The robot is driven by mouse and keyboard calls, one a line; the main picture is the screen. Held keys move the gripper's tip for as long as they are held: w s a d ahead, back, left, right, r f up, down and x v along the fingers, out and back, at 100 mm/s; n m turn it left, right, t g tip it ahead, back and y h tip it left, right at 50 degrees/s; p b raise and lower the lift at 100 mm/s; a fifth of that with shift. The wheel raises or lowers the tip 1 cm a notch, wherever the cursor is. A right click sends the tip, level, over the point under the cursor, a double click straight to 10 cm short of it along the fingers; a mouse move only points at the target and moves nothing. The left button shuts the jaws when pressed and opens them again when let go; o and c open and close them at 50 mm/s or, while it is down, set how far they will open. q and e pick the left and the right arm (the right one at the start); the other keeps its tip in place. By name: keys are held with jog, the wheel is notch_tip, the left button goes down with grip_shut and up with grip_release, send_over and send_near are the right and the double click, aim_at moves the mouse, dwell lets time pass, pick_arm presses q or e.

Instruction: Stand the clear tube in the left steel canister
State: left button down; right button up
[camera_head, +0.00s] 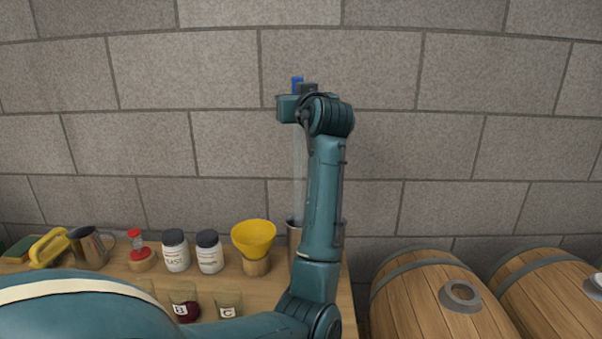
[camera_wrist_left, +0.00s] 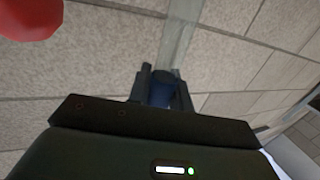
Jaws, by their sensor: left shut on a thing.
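My left gripper (camera_head: 298,89) is raised high in front of the wall and is shut on the blue top end of the clear tube (camera_head: 299,165). The tube hangs down roughly upright from it. In the left wrist view the blue end sits between the fingers (camera_wrist_left: 162,92), and the clear tube (camera_wrist_left: 178,42) runs away from it. Steel (camera_head: 294,234) shows beside my forearm at the tabletop's right end, below the tube. My arm covers much of it, so I cannot tell if this is one canister or two. The tube's lower end is hard to make out. My right gripper is not in view.
A yellow funnel (camera_head: 254,236) on a wooden stand is left of the steel. Two white dark-lidded jars (camera_head: 175,252), a steel jug (camera_head: 89,248) and labelled containers (camera_head: 184,303) share the wooden table. Barrels (camera_head: 430,300) stand right. A blurred red thing (camera_wrist_left: 28,16) shows in the wrist view.

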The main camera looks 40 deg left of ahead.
pick_arm(q)
notch_tip(320, 180, down, 12)
jog(key=shift+f, duration=0.35)
jog(key=shift+f, duration=0.15)
jog(key=c, duration=1.3)
grip_release()
jog(key=shift+r+p, duration=0.35)
jog(key=b, duration=0.1)
send_near(300, 160)
jog(key=shift+w+a, duration=0.2)
jog(key=shift+a, duration=0.1)
